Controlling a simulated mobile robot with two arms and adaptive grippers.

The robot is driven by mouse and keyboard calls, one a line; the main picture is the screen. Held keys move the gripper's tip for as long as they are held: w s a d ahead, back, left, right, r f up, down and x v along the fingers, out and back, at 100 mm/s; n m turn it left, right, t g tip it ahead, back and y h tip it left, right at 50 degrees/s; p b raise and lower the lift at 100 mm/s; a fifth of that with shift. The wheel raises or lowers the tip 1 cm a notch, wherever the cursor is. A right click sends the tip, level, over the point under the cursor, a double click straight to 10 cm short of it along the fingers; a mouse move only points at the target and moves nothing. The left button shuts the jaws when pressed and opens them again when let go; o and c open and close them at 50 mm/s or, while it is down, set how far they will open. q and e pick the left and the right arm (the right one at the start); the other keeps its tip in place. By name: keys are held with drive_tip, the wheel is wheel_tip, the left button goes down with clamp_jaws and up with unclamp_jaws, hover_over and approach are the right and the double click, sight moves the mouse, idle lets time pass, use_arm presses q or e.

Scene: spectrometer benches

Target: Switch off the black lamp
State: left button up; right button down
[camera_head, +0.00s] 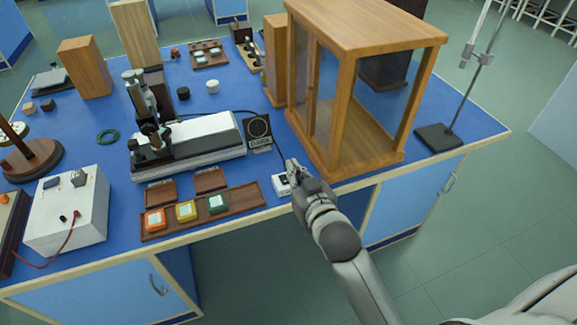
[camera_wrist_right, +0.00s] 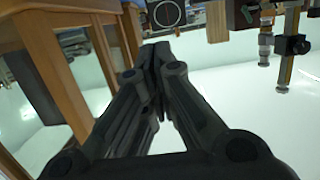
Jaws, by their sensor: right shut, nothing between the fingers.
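A small white switch box (camera_head: 282,185) lies near the front edge of the blue bench, with a dark rocker on top partly visible. A thin dark cable runs from the black panel toward it. The black panel (camera_head: 258,131) has a round disc and a small label; it lies behind the box and also shows at the top of the wrist view (camera_wrist_right: 166,14). I cannot tell if it is the lamp or whether it is lit. My right gripper (camera_head: 293,168) is shut and empty, right beside the switch box; whether they touch is unclear. In the wrist view its fingers (camera_wrist_right: 157,60) meet. My left gripper is out of view.
A wooden glass-sided case (camera_head: 345,165) stands close to the right of my gripper. A brown tray (camera_head: 242,198) with orange, yellow and green blocks lies to the left. A white-topped instrument (camera_head: 205,135) stands behind. A stand with a black base (camera_head: 438,137) is far right.

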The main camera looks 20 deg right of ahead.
drive_tip(key=shift+s+r, duration=0.35)
drive_tip(key=shift+s, duration=0.55)
drive_tip(key=shift+s+r, duration=0.3)
drive_tip(key=shift+s, duration=0.55)
drive_tip(key=s+d+f+n+g, duration=0.1)
drive_tip(key=s+f+g, duration=0.55)
drive_tip(key=s, duration=0.45)
drive_tip(key=s+d+f+n+g, duration=0.1)
drive_tip(key=s+f+g, duration=0.6)
drive_tip(key=s, duration=0.5)
wheel_tip(320, 180, down, 28)
drive_tip(key=s, duration=0.2)
drive_tip(key=s+d+f+g, duration=0.1)
drive_tip(key=s+d+f, duration=0.2)
drive_tip(key=s+f, duration=1.2)
drive_tip(key=shift+s+h, duration=0.3)
drive_tip(key=shift+s, duration=0.6)
drive_tip(key=shift+d, duration=0.1)
